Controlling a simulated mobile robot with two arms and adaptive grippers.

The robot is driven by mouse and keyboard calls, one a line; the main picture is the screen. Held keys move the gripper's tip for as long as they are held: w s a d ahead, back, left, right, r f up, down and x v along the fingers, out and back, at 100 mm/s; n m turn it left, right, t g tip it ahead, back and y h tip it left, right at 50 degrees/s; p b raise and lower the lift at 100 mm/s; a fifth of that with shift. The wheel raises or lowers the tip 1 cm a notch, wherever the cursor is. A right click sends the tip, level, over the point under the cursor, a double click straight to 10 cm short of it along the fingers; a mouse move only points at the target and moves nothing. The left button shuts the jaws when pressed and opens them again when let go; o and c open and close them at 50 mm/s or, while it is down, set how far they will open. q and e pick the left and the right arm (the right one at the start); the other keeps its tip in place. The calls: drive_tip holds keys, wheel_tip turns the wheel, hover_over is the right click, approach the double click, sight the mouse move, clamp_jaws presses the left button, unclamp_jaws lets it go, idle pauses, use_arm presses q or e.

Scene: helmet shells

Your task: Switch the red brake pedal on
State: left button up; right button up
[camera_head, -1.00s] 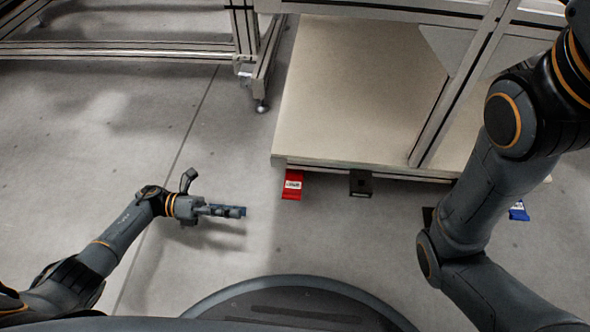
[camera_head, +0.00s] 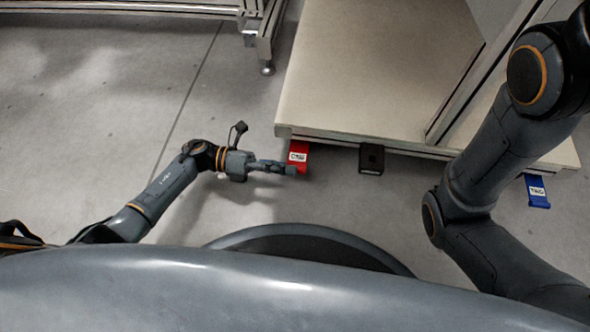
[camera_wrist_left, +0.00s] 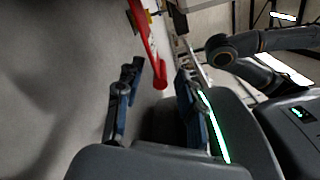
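The red brake pedal (camera_head: 299,151) sticks out from under the front edge of the pale platform in the head view, with a white label on it. My left gripper (camera_head: 291,170) is low over the floor, its fingertips at the pedal's near end. In the left wrist view the red pedal (camera_wrist_left: 148,48) reaches down towards the space between the two spread fingers of my left gripper (camera_wrist_left: 158,74). The fingers are open, and I cannot tell whether they touch the pedal. My right gripper is out of view.
A black pedal (camera_head: 371,158) sits right of the red one, and a blue pedal (camera_head: 537,191) is farther right. The pale platform (camera_head: 370,80) carries a metal frame. A metal frame leg (camera_head: 267,45) stands at the back left. The floor at left is clear.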

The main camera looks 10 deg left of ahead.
use_arm(q)
drive_tip(key=shift+d, duration=1.15)
